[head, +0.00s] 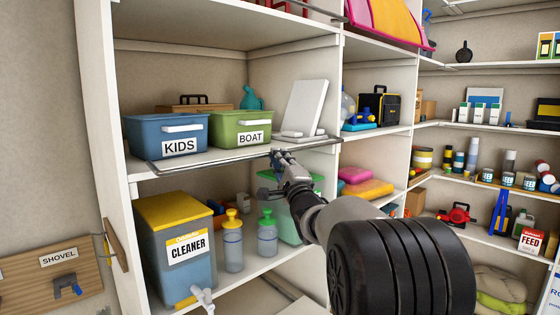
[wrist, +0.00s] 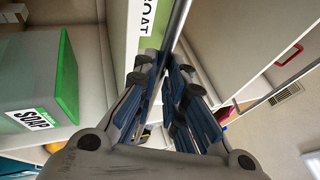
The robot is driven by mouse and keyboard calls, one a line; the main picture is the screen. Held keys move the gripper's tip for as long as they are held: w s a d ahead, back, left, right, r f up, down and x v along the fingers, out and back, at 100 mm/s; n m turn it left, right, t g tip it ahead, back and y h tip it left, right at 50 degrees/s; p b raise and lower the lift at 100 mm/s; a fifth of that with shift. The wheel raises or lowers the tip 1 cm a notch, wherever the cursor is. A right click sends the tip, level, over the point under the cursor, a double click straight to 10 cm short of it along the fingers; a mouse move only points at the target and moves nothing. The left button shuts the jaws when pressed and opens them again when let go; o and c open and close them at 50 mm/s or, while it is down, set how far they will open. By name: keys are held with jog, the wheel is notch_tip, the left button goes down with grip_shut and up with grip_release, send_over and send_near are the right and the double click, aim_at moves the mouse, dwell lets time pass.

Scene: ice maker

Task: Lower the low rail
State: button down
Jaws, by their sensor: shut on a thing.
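The low rail (head: 220,161) is a thin metal bar along the front edge of the shelf that holds the KIDS and BOAT bins. My gripper (head: 277,156) is at this rail, right of its middle and below the BOAT bin. In the wrist view, the rail (wrist: 178,24) runs down from the top edge to between the fingers of my gripper (wrist: 170,72). The fingers are closed around it. The fingers and pads hide the gripped part of the rail.
Blue KIDS bin (head: 166,136) and green BOAT bin (head: 240,132) stand behind the rail. The CLEANER box (head: 172,238) and two spray-type bottles (head: 233,246) are on the shelf below. A SOAP box (wrist: 32,85) is close to my gripper at left in the wrist view.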

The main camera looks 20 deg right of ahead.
jog(key=shift+f, duration=0.15)
jog(key=c, duration=1.9)
grip_release()
jog(key=v, duration=1.2)
jog(key=shift+w, duration=0.1)
